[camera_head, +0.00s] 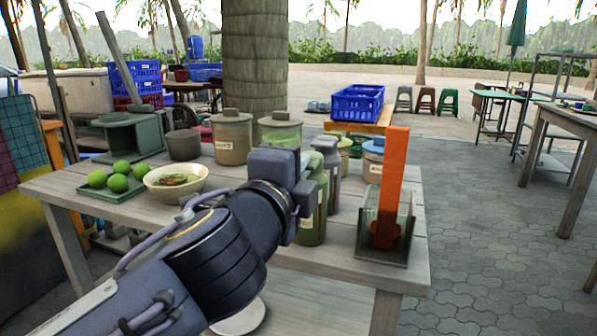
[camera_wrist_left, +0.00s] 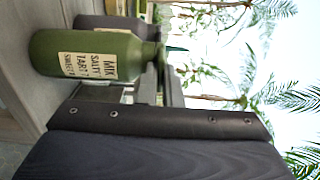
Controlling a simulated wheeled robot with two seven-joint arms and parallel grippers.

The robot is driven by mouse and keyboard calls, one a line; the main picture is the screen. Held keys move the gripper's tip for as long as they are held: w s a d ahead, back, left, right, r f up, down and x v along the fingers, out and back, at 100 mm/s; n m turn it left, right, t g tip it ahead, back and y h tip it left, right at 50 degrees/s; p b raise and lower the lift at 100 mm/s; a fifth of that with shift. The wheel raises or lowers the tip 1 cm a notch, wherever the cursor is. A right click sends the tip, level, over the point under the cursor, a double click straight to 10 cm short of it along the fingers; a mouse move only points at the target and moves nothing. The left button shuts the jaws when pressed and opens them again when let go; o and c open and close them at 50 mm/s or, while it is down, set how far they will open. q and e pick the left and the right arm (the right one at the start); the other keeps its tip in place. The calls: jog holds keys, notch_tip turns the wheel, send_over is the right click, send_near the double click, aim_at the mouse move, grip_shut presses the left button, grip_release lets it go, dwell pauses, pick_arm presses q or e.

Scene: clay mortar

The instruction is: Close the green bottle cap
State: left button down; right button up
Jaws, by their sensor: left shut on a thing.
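The green bottle (camera_head: 313,208) stands upright on the near table, partly hidden behind my left gripper. In the left wrist view the green bottle (camera_wrist_left: 60,52) lies sideways in the picture, its labelled side to me and its neck to the right. My left gripper (camera_head: 303,190) is beside the bottle's upper part. In the wrist view the fingers (camera_wrist_left: 152,92) are close together next to the bottle's neck, closed on what seems to be the green cap. The cap is mostly hidden by the fingers. My right gripper is not in view.
A grey bottle (camera_head: 332,175) stands close behind the green one. An orange upright piece (camera_head: 393,170) in a clear holder is to the right. A soup bowl (camera_head: 158,185), limes (camera_head: 118,182) on a tray and lidded jars (camera_head: 232,137) are on the left and back of the table.

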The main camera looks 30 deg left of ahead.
pick_arm(q)
jog(key=c, duration=1.6)
grip_release()
jog(key=p+v, duration=0.3)
jog(key=v, duration=0.4)
jog(key=shift+s+d, duration=0.15)
jog(key=shift+s, duration=0.25)
